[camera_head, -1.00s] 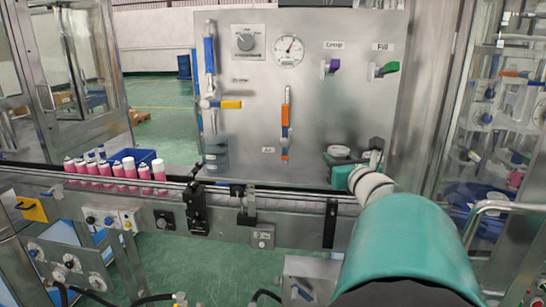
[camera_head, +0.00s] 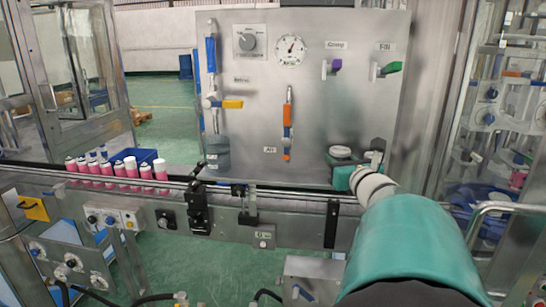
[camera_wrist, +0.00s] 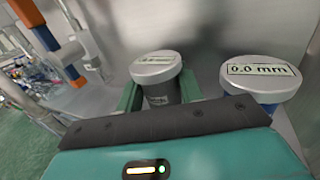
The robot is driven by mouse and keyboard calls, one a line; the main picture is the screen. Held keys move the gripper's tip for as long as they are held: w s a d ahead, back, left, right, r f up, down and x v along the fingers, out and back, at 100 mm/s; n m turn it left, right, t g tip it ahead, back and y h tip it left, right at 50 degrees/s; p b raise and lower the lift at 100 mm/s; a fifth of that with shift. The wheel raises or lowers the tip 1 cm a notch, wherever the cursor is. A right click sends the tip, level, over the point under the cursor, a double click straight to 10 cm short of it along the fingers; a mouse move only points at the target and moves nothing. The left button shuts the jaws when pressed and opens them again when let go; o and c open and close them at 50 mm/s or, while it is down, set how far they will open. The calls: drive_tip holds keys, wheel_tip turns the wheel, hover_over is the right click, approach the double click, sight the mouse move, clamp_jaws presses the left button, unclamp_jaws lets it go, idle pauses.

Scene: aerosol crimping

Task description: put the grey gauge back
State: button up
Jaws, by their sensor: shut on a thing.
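In the wrist view the grey gauge (camera_wrist: 158,80) is a short cylinder with a dark grey body and a round silver top bearing a readout label. It stands about upright between the two teal fingers of my gripper (camera_wrist: 158,97), which are shut on it. My gripper (camera_head: 346,175) also shows in the head view, low in front of the steel panel at the right. A pale round top (camera_head: 340,152) shows right beside it there; I cannot tell which gauge it is. The gauge's underside is hidden by my gripper.
A second gauge (camera_wrist: 262,82), with a blue body and a "0.0 mm" top, stands close to the right of my gripper. The steel panel (camera_head: 325,110) with valves and dials rises behind. Pink cans (camera_head: 118,170) stand at the left on the conveyor (camera_head: 285,193).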

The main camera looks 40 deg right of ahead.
drive_tip(key=shift+f, duration=0.5)
drive_tip(key=o, duration=1.1)
drive_tip(key=shift+o, duration=0.2)
drive_tip(key=v, duration=0.7)
drive_tip(key=shift+s, duration=0.25)
drive_tip(key=shift+a, duration=0.15)
